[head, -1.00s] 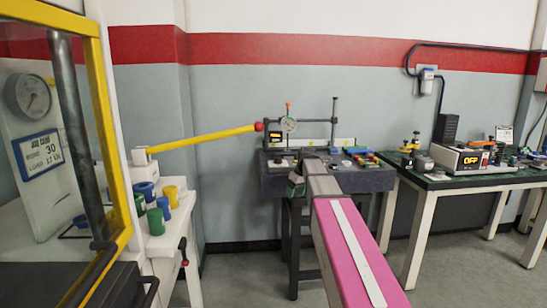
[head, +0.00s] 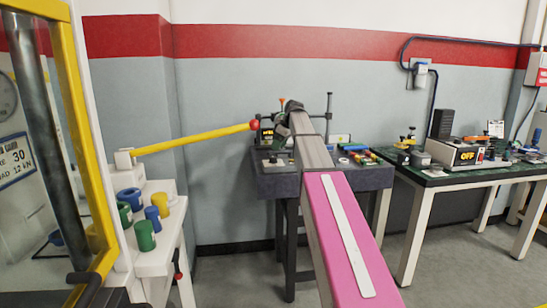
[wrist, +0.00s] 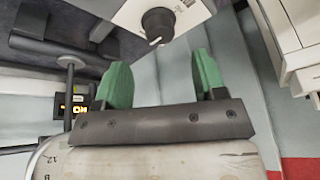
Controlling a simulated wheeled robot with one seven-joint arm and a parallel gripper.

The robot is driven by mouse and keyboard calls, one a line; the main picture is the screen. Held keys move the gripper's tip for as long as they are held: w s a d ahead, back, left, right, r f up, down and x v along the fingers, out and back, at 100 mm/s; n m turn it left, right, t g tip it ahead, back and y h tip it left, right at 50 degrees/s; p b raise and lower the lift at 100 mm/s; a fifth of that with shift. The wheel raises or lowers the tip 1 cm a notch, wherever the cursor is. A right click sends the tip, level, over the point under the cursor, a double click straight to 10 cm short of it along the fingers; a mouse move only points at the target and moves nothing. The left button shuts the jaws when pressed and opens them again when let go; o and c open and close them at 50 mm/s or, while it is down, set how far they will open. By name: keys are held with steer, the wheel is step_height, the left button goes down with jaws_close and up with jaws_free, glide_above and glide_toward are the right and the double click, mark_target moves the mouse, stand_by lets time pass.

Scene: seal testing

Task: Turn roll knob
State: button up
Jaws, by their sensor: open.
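A black round knob (wrist: 158,25) with a pale mark on its rim sits on a light grey panel (wrist: 190,14) at the top of the wrist view. I take it for the roll knob, though no readable label shows. My gripper (wrist: 162,76) is open, with its two green fingers apart and nothing between them. In the wrist view, the knob lies above the gap between the fingertips and looks apart from them. In the head view, my gripper end (head: 279,114) is above the dark stone table, mostly hidden by my arm. I cannot pick out the knob there.
The dark stone table (head: 272,184) holds instruments and coloured pieces. A yellow lever (head: 190,141) with a red ball (head: 254,125) reaches in from the left, close to my gripper. Cups (head: 144,235) stand at the left. A bench (head: 440,180) with an OFF display stands right.

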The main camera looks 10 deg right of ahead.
mark_target(273, 157)
steer(key=shift+x, duration=3.2)
steer(key=shift+s, duration=0.1)
steer(key=c, duration=0.9)
